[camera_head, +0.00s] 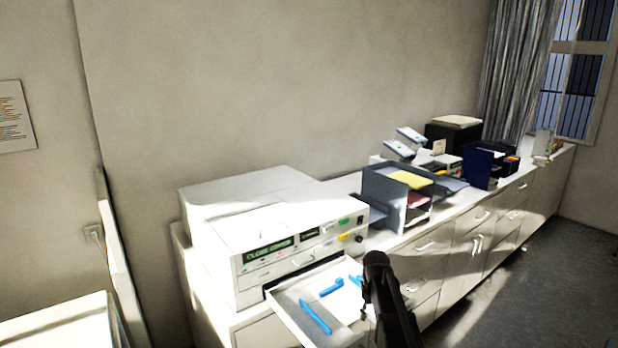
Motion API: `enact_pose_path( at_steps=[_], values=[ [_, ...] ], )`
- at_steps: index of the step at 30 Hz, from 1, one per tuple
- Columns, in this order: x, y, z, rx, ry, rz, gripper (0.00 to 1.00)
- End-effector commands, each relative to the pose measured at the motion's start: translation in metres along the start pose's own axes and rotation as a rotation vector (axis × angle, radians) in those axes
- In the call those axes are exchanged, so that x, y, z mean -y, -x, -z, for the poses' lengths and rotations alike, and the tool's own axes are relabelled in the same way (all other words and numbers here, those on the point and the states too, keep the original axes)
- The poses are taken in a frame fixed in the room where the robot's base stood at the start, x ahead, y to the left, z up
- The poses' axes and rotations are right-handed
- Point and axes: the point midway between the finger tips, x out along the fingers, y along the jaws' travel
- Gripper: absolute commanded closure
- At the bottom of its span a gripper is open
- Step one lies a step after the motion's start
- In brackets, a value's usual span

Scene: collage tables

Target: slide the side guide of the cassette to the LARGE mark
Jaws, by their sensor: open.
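The cassette (283,311) is a white tray pulled out from the front of a white machine. In it are blue parts: a long bar (315,317) at the front left, a shorter piece (331,287) in the middle, and another (356,281) partly behind my gripper. I cannot tell for sure which is the side guide. No LARGE mark is readable. My dark gripper (366,312) is over the right side of the cassette, pointing down, open, with nothing seen between its fingers. Whether it touches the cassette is unclear. My arm hides the cassette's right end.
The white machine (225,225) stands on a long white cabinet (470,245), with a lit green display (268,254). To its right are a grey letter tray (385,200), a dark blue file holder (482,165) and a black box (453,137). The floor at the right is clear.

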Motion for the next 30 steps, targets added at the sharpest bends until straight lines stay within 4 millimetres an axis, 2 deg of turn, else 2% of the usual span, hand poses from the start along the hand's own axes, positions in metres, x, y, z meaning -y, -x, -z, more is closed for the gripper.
enact_pose_path(
  at_steps=[1,2,9,15,21,30],
  values=[
    [0.011,-0.013,-0.019,0.000,-0.025,0.000,0.40],
    [0.016,-0.017,-0.027,0.000,-0.043,0.000,0.40],
    [0.065,-0.062,-0.111,0.000,-0.233,0.000,0.40],
    [0.095,-0.088,-0.165,0.000,-0.369,-0.001,0.40],
    [0.106,-0.097,-0.186,0.000,-0.432,-0.001,0.40],
    [0.107,-0.096,-0.187,0.001,-0.440,-0.001,0.40]
  ],
)
